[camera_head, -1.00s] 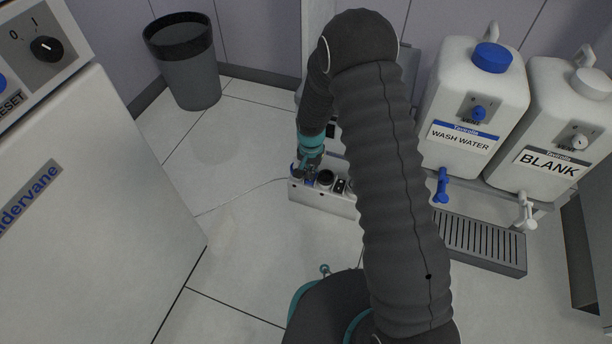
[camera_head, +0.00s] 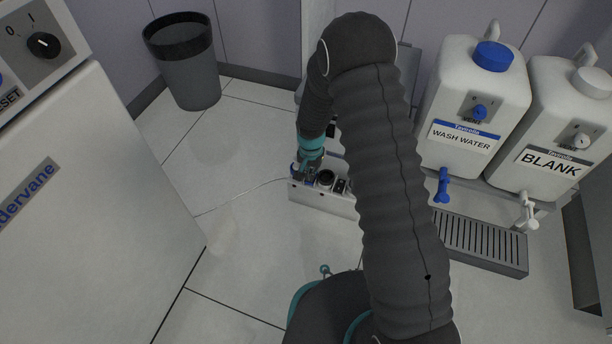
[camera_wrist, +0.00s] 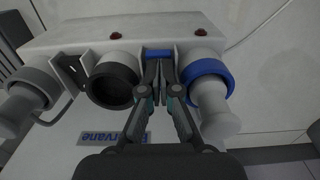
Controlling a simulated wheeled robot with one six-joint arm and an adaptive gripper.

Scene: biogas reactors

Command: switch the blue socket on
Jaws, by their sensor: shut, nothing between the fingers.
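The white socket box (camera_head: 322,199) stands on the floor, and its top fills much of the wrist view (camera_wrist: 215,40). The blue socket (camera_wrist: 205,80) is a blue ring at the right of the box, with a pale plug (camera_wrist: 212,105) in it. A small blue switch (camera_wrist: 160,53) lies just left of it. My gripper (camera_wrist: 159,66) is shut and empty, with its fingertips at the near edge of the blue switch; I cannot tell if they touch. The switch's tilt is hidden. In the head view my gripper (camera_head: 307,172) is over the left end of the box.
A black open socket (camera_wrist: 113,88) with a dark switch (camera_wrist: 73,70) and a grey socket with a plug (camera_wrist: 25,103) are to the left. Two red lamps (camera_wrist: 116,35) sit on the box. The wash water tank (camera_head: 463,110) and drip grate (camera_head: 480,243) stand right. Floor at left is clear.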

